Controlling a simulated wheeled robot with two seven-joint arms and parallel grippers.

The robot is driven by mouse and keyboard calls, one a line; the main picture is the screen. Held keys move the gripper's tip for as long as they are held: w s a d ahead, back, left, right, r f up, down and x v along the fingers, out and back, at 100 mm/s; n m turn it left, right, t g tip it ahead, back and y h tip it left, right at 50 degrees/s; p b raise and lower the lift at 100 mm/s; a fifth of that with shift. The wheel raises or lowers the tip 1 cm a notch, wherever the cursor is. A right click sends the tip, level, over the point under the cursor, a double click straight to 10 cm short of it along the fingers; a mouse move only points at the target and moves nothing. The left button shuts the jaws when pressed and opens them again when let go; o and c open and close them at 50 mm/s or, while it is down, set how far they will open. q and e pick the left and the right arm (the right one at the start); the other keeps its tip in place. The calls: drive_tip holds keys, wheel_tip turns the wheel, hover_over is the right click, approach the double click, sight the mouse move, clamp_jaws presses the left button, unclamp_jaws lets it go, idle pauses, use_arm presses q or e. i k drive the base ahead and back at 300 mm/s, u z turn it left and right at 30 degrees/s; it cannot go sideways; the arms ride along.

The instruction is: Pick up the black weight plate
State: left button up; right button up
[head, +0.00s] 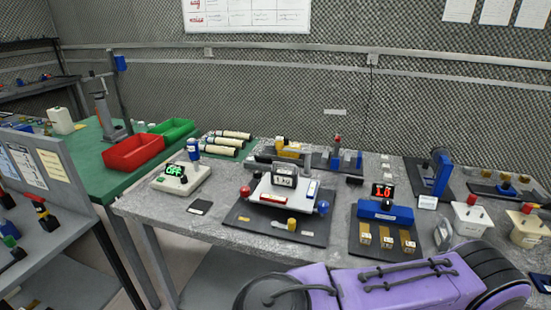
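A small flat black square piece (200,207) lies on the grey table near its left front, beside a white device with a green display (182,178). A small black block (355,180) lies further back, right of the middle. I cannot tell for sure which black piece is the weight plate. Larger black base plates (245,217) lie under the equipment on the table.
The grey table (145,207) is crowded with equipment, including a blue device with a red display (385,209) and white containers (470,219). A green table (85,150) with red (133,152) and green bins (173,131) stands at left. A foam wall closes the back.

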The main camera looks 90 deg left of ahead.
sight(285, 178)
drive_tip(key=k, duration=0.25)
drive_tip(key=u, duration=1.2)
